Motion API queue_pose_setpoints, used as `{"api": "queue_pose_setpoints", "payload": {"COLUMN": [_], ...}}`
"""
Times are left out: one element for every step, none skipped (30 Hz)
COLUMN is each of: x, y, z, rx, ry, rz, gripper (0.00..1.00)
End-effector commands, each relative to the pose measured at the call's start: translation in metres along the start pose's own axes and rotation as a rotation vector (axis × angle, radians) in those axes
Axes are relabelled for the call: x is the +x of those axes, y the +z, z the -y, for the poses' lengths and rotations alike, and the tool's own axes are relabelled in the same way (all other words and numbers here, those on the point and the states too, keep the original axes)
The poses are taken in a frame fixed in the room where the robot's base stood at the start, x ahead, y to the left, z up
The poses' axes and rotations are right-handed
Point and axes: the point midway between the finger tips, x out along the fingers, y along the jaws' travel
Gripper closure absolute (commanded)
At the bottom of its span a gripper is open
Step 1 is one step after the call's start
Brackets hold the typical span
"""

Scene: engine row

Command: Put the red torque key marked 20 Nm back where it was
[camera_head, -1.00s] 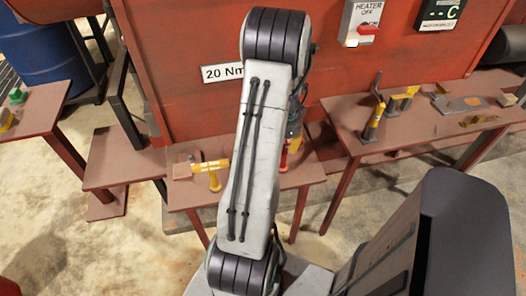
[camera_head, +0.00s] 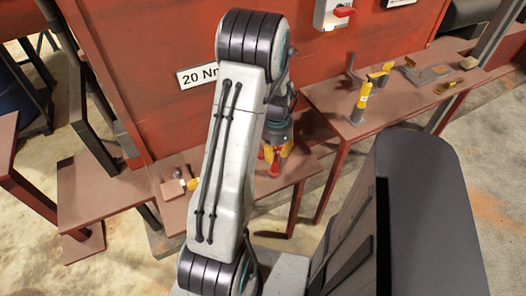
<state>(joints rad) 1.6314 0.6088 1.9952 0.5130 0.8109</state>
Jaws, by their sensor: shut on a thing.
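My gripper (camera_head: 280,155) is at the right of my arm, pointing down over the middle low table (camera_head: 262,184). Its yellow fingers are shut on the red torque key (camera_head: 269,158), of which only a small red part shows beside them. The rest of the key is hidden by the fingers and my arm. I cannot tell whether the key touches the table top. A white "20 Nm" label (camera_head: 196,76) is on the red panel behind, partly covered by my arm.
A small brown block (camera_head: 172,189) and a yellow piece (camera_head: 192,184) sit on the table left of my arm. The right table (camera_head: 325,98) holds an upright yellow-handled tool (camera_head: 361,100) and other tools. The red panel (camera_head: 140,75) stands close behind.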

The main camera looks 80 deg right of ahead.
Motion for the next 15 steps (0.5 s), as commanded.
{"api": "queue_pose_setpoints", "payload": {"x": [0.0010,0.0014,0.0018,0.0019,0.0020,0.0021,0.0021,0.0020,0.0020,0.0019,0.0019,0.0019,0.0019,0.0020,0.0024], "y": [-0.0033,-0.0043,-0.0052,-0.0057,-0.0061,-0.0064,-0.0065,-0.0066,-0.0065,-0.0065,-0.0065,-0.0064,-0.0064,-0.0064,-0.0064], "z": [-0.0026,-0.0036,-0.0046,-0.0051,-0.0055,-0.0058,-0.0059,-0.0059,-0.0059,-0.0059,-0.0058,-0.0058,-0.0057,-0.0057,-0.0057], "rx": [0.002,0.001,0.001,0.000,0.000,-0.001,-0.001,-0.001,-0.002,-0.002,-0.002,-0.002,-0.002,-0.002,-0.002], "ry": [-0.001,-0.002,-0.002,-0.002,-0.002,-0.002,-0.002,-0.002,-0.002,-0.002,-0.002,-0.002,-0.002,-0.002,-0.002], "rz": [-0.002,-0.002,-0.002,-0.002,-0.002,-0.002,-0.002,-0.002,-0.002,-0.002,-0.002,-0.002,-0.002,-0.002,-0.002], "gripper": [1.00,1.00,1.00,1.00,1.00,1.00,1.00,1.00,1.00,1.00,1.00,1.00,1.00,1.00,1.00]}}
